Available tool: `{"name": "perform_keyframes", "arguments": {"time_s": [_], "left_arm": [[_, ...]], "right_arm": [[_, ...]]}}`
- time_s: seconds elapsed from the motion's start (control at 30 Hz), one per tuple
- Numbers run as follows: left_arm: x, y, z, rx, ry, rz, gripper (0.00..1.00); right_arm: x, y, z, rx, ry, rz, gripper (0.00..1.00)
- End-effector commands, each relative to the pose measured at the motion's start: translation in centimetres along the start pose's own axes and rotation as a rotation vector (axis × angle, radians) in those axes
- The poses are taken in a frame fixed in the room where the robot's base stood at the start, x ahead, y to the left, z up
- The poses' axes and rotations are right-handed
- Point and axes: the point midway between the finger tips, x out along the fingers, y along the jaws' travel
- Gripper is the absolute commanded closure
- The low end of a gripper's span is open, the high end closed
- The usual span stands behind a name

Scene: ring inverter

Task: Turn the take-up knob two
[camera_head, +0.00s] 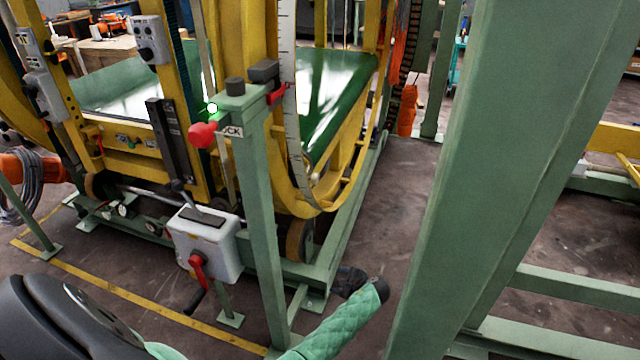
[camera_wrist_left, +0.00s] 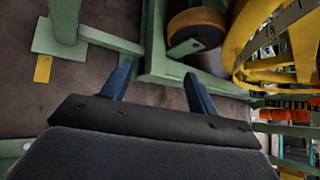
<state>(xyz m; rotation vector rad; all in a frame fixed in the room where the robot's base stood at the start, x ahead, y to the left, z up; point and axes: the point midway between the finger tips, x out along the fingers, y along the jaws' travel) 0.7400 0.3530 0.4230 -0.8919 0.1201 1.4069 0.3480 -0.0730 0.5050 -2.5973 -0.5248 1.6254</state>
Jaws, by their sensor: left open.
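No knob carries a label I can read as take-up knob two, so I cannot tell which it is. Small round knob-like parts (camera_head: 121,210) sit low on the ring machine's green base rail, left of a grey box. My left gripper (camera_head: 352,281) is low in the head view, right of the green lock post, with its green-sleeved arm below it. In the left wrist view its two blue fingers (camera_wrist_left: 157,69) are spread, with nothing between them. They point at the green base frame (camera_wrist_left: 160,58) and a brown wheel (camera_wrist_left: 197,27). My right gripper is not in view.
The green lock post (camera_head: 262,210) with a red ball handle (camera_head: 203,134) stands left of my left gripper. The grey box (camera_head: 204,246) has a red lever (camera_head: 199,269). A wide green column (camera_head: 490,170) stands close at right. Bare floor (camera_head: 395,200) lies between.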

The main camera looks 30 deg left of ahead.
Motion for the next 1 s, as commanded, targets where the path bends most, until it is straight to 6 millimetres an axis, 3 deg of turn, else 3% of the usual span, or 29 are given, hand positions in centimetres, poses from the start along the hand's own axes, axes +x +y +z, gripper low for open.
{"name": "perform_keyframes", "arguments": {"time_s": [0.03, 0.1, 0.27, 0.5, 0.73, 1.0], "left_arm": [[-0.1, -2.8, 1.6, 0.026, -0.056, 0.000, 0.40], [-0.2, -5.8, 3.5, 0.069, -0.138, 0.007, 0.40], [-1.3, -12.8, 8.2, 0.154, -0.319, 0.043, 0.40], [-4.4, -22.0, 15.4, 0.249, -0.566, 0.142, 0.40], [-7.0, -26.9, 19.6, 0.288, -0.702, 0.224, 0.40], [-7.1, -27.6, 20.8, 0.296, -0.728, 0.244, 0.40]], "right_arm": [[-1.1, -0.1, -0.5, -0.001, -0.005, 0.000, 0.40], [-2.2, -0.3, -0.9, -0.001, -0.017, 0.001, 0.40], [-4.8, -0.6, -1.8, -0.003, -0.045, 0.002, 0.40], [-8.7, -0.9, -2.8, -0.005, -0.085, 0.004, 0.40], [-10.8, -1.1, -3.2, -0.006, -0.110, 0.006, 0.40], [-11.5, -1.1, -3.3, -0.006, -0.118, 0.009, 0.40]]}}
